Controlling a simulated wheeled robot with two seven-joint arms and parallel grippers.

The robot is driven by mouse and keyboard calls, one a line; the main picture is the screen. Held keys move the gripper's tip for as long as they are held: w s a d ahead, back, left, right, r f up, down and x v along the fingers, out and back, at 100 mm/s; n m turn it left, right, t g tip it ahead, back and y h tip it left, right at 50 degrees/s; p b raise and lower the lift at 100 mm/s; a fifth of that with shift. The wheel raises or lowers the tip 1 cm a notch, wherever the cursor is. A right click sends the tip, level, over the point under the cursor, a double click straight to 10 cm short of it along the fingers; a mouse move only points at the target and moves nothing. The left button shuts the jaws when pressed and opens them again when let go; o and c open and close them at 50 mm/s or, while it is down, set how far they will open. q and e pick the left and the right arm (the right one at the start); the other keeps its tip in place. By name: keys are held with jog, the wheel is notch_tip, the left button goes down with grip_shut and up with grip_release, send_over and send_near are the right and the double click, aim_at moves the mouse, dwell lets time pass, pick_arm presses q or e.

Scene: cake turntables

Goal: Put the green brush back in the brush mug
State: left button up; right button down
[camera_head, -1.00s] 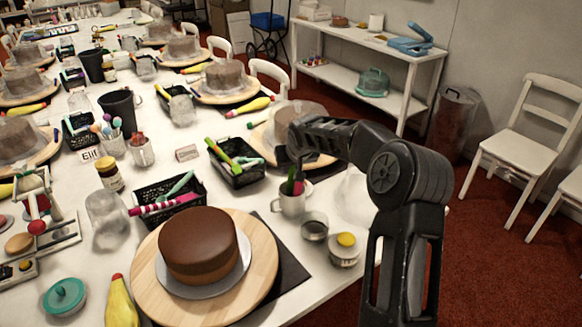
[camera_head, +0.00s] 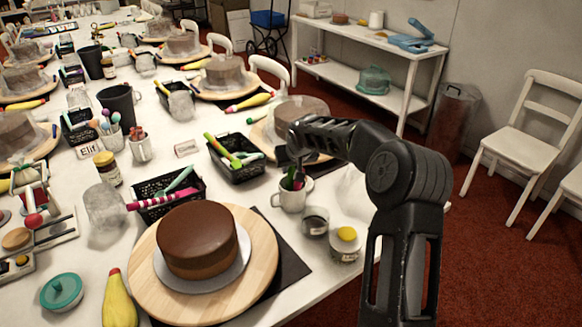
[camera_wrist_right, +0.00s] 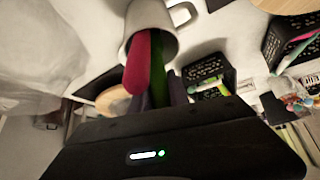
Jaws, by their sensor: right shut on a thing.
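The white brush mug (camera_head: 291,199) stands upright on the table, right of the chocolate cake; it also shows in the wrist view (camera_wrist_right: 160,22). A green brush (camera_head: 289,180) and a pink-handled brush (camera_head: 298,185) stick up from its mouth. In the wrist view the pink handle (camera_wrist_right: 138,65) is in front and partly hides the green handle (camera_wrist_right: 160,78). My right gripper (camera_head: 291,163) is above the mug, shut on the green brush, whose lower end reaches into the mug's mouth. How deep it sits is hidden. My left gripper is out of view.
A small grey cup (camera_head: 315,222) and a yellow-topped jar (camera_head: 345,243) stand close right of the mug. A chocolate cake (camera_head: 196,236) on a wooden turntable (camera_head: 150,285) is at front left. Black baskets (camera_head: 237,173) of tools lie behind.

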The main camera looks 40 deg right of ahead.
jog(key=shift+s+f, duration=0.1)
jog(key=shift+f, duration=0.2)
jog(key=c, duration=1.2)
grip_release()
jog(key=shift+o, duration=0.2)
jog(key=shift+r+p, duration=3.05)
jog(key=shift+r, duration=2.1)
jog(key=shift+f, duration=0.1)
